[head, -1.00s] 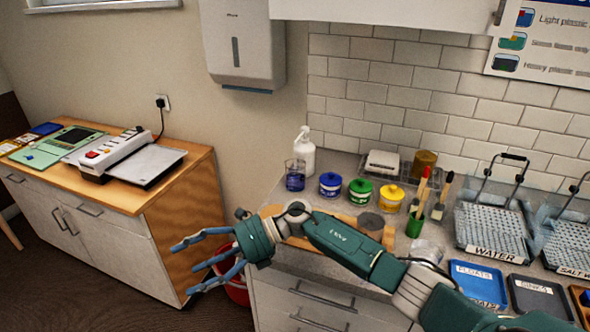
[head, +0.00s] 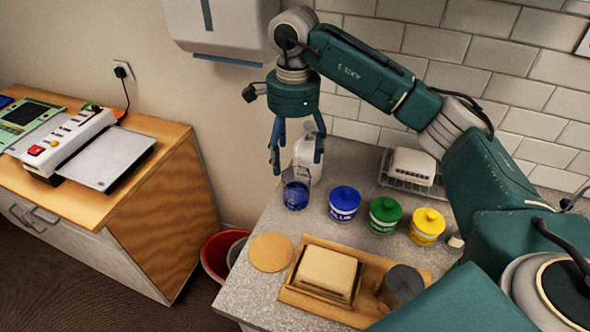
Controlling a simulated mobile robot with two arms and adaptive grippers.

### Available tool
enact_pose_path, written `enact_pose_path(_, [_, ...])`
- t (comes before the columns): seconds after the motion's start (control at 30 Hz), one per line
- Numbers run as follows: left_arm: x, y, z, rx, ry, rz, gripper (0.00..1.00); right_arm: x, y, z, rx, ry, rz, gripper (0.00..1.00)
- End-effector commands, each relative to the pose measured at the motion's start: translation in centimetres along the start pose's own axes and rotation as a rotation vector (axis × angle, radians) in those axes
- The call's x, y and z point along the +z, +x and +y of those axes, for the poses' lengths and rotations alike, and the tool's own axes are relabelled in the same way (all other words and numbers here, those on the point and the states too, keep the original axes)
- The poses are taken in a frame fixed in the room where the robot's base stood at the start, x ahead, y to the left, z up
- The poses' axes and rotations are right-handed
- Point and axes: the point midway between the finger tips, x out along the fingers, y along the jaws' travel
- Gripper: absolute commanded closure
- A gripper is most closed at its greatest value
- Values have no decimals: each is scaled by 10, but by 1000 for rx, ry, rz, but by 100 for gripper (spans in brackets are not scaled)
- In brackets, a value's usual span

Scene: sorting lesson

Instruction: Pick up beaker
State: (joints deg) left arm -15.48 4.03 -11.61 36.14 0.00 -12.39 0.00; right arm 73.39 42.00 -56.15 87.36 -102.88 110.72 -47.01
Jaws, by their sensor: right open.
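The beaker (head: 296,190) is a clear glass with dark blue contents. It stands upright on the grey speckled counter near its left end. My right gripper (head: 297,163) points down from above, with its blue fingers spread open. The fingertips are around or just above the beaker's rim; I cannot tell whether they touch it. A white pump bottle (head: 308,152) stands close behind the beaker, partly hidden by the fingers. My left gripper is out of view.
Blue (head: 344,202), green (head: 384,214) and yellow (head: 426,226) lidded pots stand to the right. A round cork mat (head: 270,252) and a wooden tray (head: 345,312) with a beige block (head: 326,272) lie in front. A red bucket (head: 214,262) stands below the counter's left edge.

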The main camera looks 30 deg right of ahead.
Motion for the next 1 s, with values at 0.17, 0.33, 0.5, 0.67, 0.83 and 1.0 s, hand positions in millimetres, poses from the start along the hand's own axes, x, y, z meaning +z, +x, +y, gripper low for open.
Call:
enact_pose_path(0.17, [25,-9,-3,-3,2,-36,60,-8,13,1,-2,-5,30,25])
enact_pose_path(0.33, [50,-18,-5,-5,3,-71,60,-8,39,1,-3,-4,27,25])
enact_pose_path(0.5, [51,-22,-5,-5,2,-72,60,-8,52,1,-5,-4,26,25])
enact_pose_path(0.67, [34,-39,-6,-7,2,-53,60,-10,70,6,0,-4,26,25])
enact_pose_path(0.83, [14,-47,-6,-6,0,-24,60,-10,95,6,-3,-4,25,25])
enact_pose_path(1.0, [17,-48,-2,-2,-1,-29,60,-10,104,5,-6,-4,25,25])
